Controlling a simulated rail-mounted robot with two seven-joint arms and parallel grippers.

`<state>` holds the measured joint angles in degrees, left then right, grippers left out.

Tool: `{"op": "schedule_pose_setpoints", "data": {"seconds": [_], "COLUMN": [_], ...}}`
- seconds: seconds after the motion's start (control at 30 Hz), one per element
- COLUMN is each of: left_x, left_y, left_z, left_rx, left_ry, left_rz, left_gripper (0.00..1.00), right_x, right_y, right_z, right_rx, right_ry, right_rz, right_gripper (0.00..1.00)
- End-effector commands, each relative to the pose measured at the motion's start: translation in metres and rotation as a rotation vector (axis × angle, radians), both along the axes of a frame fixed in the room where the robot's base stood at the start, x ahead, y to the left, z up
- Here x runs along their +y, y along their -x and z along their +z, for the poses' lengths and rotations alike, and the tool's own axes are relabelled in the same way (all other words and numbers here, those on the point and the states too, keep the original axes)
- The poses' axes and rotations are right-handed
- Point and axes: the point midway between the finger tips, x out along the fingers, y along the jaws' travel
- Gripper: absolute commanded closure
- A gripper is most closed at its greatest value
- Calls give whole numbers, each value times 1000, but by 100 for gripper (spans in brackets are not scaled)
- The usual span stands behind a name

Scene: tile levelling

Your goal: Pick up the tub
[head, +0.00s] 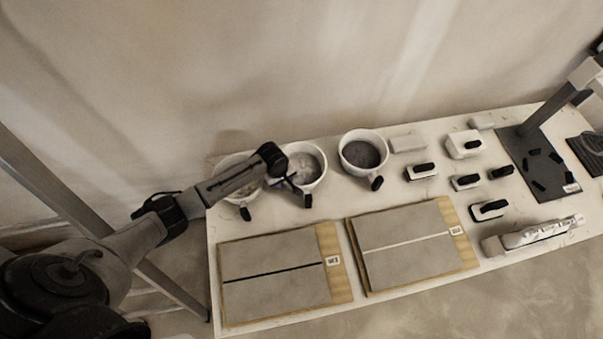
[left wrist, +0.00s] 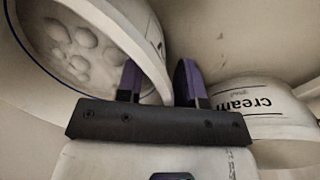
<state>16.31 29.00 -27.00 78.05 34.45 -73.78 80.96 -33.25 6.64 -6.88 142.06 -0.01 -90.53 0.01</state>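Three round white tubs stand in a row at the back left of the table. The left tub (head: 228,165) is partly hidden by my left arm. The middle tub (head: 312,160) holds pale material, and the right tub (head: 363,153) holds dark grey material. My left gripper (head: 290,184) is at the near left rim of the middle tub. In the left wrist view, its fingers (left wrist: 160,84) are apart, with the wall of a blue-lined tub (left wrist: 150,50) between them and a gap beside the right finger. A tub lettered "cream" (left wrist: 250,108) is to the right.
Two grey tile boards, left (head: 270,262) and right (head: 405,235), lie at the front of the white table (head: 340,216). Several small black-and-white blocks sit right of the tubs.

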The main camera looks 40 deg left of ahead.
Motion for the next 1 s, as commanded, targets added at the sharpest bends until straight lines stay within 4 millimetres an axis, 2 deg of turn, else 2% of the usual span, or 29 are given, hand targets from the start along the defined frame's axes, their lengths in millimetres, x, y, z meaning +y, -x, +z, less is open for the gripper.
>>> {"op": "schedule_pose_setpoints", "data": {"seconds": [0.13,0.5,1.0], "left_x": [0,0,0], "left_y": [0,0,0], "left_z": [0,0,0], "left_rx": [0,0,1], "left_ry": [0,1,0], "left_rz": [0,0,-1], "left_gripper": [67,100,100], "right_x": [0,0,-2], "right_y": [0,0,0], "right_z": [0,0,0], "right_rx": [0,0,0], "right_ry": [-1,1,8], "right_rz": [-1,1,6], "right_gripper": [57,57,57]}}
